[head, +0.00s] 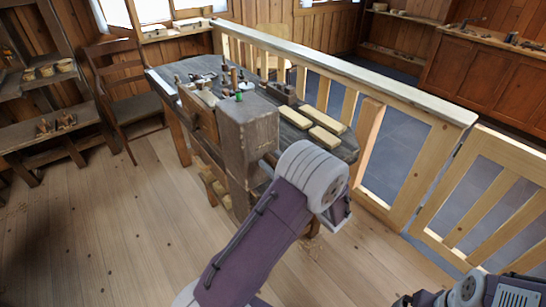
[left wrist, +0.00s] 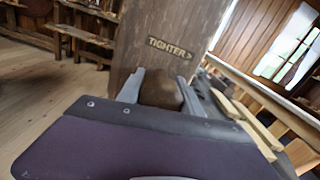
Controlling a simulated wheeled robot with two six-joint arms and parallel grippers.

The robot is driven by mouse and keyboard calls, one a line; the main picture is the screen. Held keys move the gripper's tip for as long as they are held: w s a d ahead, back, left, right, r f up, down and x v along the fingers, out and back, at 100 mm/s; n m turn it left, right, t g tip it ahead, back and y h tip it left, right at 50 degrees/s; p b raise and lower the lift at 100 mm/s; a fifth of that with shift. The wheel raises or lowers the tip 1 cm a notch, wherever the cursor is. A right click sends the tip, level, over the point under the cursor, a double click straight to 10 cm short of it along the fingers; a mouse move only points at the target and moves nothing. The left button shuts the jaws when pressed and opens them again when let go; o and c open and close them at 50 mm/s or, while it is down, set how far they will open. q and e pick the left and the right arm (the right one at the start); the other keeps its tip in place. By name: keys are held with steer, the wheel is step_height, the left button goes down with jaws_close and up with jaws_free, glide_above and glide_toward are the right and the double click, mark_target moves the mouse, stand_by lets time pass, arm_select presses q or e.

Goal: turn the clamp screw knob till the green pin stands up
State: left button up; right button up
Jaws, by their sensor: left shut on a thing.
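The clamp screw knob (left wrist: 160,88) is a dark brown wooden piece on the face of the wooden clamp block (head: 248,135). My left gripper (left wrist: 161,96) is shut on the knob, one grey finger on each side. In the head view my left arm's wrist hides the knob. The words "TIGHTER >" are marked on the block (left wrist: 150,30) above the knob, the arrow pointing right. The green pin (head: 239,97) shows as a small green spot at the top of the block; its tilt is too small to tell.
The workbench (head: 168,75) carries tools and pale wooden bars (head: 325,137). A wooden railing (head: 400,105) runs behind and to the right of it. A chair (head: 120,90) and shelves stand at left. The plank floor in front is clear.

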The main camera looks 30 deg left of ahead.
arm_select(q)
steer(key=shift+f+m, duration=0.15)
steer(key=shift+m, duration=0.15)
steer(key=o, duration=1.4)
steer(key=shift+d, duration=0.1)
steer(key=shift+c, duration=0.2)
steer(key=v, duration=0.9)
steer(key=shift+s+d, duration=0.1)
